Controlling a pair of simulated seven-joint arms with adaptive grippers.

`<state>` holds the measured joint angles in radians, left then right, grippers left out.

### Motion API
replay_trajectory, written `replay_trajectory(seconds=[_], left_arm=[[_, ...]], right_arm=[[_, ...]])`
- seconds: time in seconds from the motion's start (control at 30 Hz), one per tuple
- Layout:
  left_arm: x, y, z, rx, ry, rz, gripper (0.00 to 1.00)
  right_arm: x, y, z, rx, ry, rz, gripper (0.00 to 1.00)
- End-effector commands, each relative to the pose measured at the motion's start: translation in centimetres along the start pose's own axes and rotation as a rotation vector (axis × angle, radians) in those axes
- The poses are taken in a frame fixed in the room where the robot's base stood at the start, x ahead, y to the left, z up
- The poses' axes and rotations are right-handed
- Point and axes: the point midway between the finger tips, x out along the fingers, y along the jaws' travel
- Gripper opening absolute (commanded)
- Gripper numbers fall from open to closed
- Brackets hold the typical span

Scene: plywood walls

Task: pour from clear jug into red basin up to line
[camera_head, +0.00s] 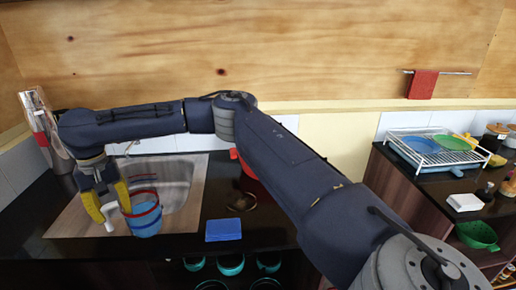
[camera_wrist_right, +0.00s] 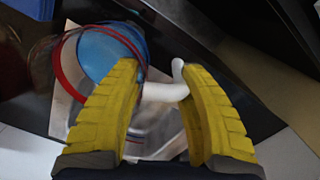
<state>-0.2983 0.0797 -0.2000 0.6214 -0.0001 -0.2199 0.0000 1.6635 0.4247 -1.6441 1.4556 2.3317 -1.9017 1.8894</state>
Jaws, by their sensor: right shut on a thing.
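My right gripper (camera_head: 105,214), its yellow fingers pointing down, is shut on the white handle (camera_head: 109,217) of a jug (camera_head: 145,222) at the counter's left front. The jug has see-through sides, red bands and blue in its lower part; it looks upright, and I cannot tell whether it touches the counter. In the right wrist view the handle (camera_wrist_right: 165,92) lies between the fingers (camera_wrist_right: 157,75), with the jug (camera_wrist_right: 98,55) at upper left. A red thing (camera_head: 243,167), probably the basin, is mostly hidden behind my right arm; its line is not visible. My left gripper is out of view.
A steel sink (camera_head: 180,185) lies behind the jug. A blue block (camera_head: 223,230) and a dark round dish (camera_head: 241,201) are to the right on the dark counter. A dish rack (camera_head: 430,150) stands on the right counter. Teal pots sit below the front edge.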

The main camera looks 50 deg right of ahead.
Motion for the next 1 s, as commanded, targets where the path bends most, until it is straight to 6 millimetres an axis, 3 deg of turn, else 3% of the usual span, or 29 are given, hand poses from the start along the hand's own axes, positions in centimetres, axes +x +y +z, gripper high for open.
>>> replay_trajectory(seconds=[0.2,0.5,1.0], left_arm=[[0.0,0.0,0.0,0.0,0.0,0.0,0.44],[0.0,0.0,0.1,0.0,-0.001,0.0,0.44],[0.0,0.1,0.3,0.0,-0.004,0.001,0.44]], right_arm=[[-2.9,2.5,-5.3,0.013,0.005,-0.004,0.0],[-6.3,7.5,-11.5,-0.006,0.013,-0.004,0.0],[-9.8,18.3,-18.6,-0.088,0.028,0.002,0.0]])
